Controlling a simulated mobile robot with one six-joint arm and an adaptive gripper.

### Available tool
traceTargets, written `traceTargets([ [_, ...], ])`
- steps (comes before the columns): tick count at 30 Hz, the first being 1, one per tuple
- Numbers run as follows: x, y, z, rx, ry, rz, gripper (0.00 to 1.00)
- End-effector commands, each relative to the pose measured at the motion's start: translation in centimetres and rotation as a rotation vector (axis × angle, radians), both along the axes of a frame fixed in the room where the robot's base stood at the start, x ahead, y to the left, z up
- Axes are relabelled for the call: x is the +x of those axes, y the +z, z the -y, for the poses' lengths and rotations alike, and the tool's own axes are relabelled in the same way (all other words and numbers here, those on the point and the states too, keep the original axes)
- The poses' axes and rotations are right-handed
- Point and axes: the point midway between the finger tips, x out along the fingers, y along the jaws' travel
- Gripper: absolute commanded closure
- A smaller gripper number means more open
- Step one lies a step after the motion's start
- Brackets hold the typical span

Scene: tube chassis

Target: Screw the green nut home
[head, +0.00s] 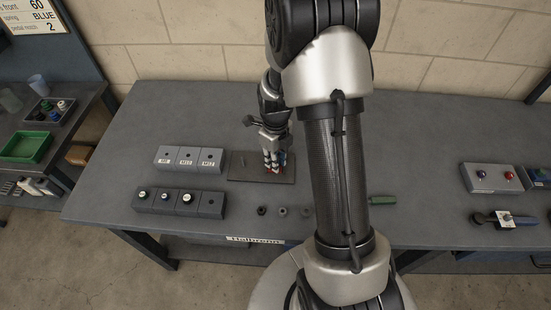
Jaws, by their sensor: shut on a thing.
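My gripper (272,163) points down over a dark flat plate (244,174) in the middle of the bench. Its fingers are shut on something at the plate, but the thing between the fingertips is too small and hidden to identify. A little red and blue shows around the fingertips. I cannot make out a green nut anywhere, nor a thread under the gripper. Several small dark round parts, two of them a dark one (261,210) and a greyer one (283,211), lie on the bench in front of the plate.
A light grey block row (188,160) and a dark block row with white-topped parts (180,202) stand left of the plate. A grey box with knobs (491,177) stands far right. My arm hides the bench's middle.

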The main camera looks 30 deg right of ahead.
Motion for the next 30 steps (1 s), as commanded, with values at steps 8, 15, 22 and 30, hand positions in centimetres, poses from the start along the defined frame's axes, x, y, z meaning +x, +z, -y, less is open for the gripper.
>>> traceTargets([
  [8,-0.06,-0.05,-0.01,0.001,-0.044,-0.001,1.0],
  [15,-0.07,-0.1,-0.02,0.0,-0.36,-0.002,1.0],
  [22,-0.07,-0.12,-0.02,0.0,-0.451,-0.002,1.0],
  [30,-0.06,-0.11,-0.02,0.0,-0.447,-0.002,0.73],
])
